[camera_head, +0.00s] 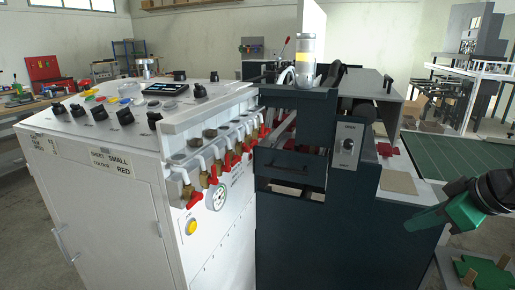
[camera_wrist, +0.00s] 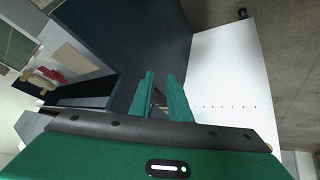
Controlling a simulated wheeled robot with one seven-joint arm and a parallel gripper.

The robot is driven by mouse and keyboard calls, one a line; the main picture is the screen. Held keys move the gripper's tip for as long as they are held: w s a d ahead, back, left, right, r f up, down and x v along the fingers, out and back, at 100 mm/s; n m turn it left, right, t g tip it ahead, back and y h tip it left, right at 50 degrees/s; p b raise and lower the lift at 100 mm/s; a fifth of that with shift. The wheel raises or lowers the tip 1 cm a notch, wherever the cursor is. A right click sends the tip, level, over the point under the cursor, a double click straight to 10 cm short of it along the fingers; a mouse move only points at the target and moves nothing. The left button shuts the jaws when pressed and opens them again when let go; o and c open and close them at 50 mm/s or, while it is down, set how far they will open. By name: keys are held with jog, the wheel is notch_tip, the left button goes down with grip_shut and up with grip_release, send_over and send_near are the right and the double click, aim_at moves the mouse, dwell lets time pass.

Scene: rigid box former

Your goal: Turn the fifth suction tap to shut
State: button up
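A row of several suction taps (camera_head: 212,172) with brass bodies and red handles runs along the side of the white machine (camera_head: 100,190) in the head view. The nearest red handle (camera_head: 194,199) shows clearly; the farther ones crowd together, so I cannot tell the fifth tap's setting. My gripper (camera_head: 412,222) is at the right, in front of the dark machine part and well apart from the taps. In the wrist view, its two green fingers (camera_wrist: 160,80) stand apart with nothing between them. No tap can be made out in the wrist view.
A dark blue cabinet (camera_head: 300,225) with a drawer and a switch box (camera_head: 347,146) stands between my gripper and the taps. A round gauge (camera_head: 217,198) and a yellow button (camera_head: 191,226) sit below the taps. A green mat (camera_head: 455,155) lies at the right.

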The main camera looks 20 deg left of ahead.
jog(key=w+a+r+n+y, duration=0.1)
jog(key=a+r+n+y, duration=0.2)
jog(key=a, duration=0.5)
jog(key=w+a+r+n+y, duration=0.2)
jog(key=a+r+n, duration=0.15)
jog(key=a, duration=0.45)
jog(key=n+y, duration=0.5)
jog(key=n, duration=0.2)
send_near(247, 147)
jog(key=shift+g, duration=0.4)
jog(key=x, duration=0.7)
jog(key=shift+w+a+r, duration=0.2)
jog(key=shift+c, duration=0.2)
jog(key=shift+d, duration=0.1)
grip_shut()
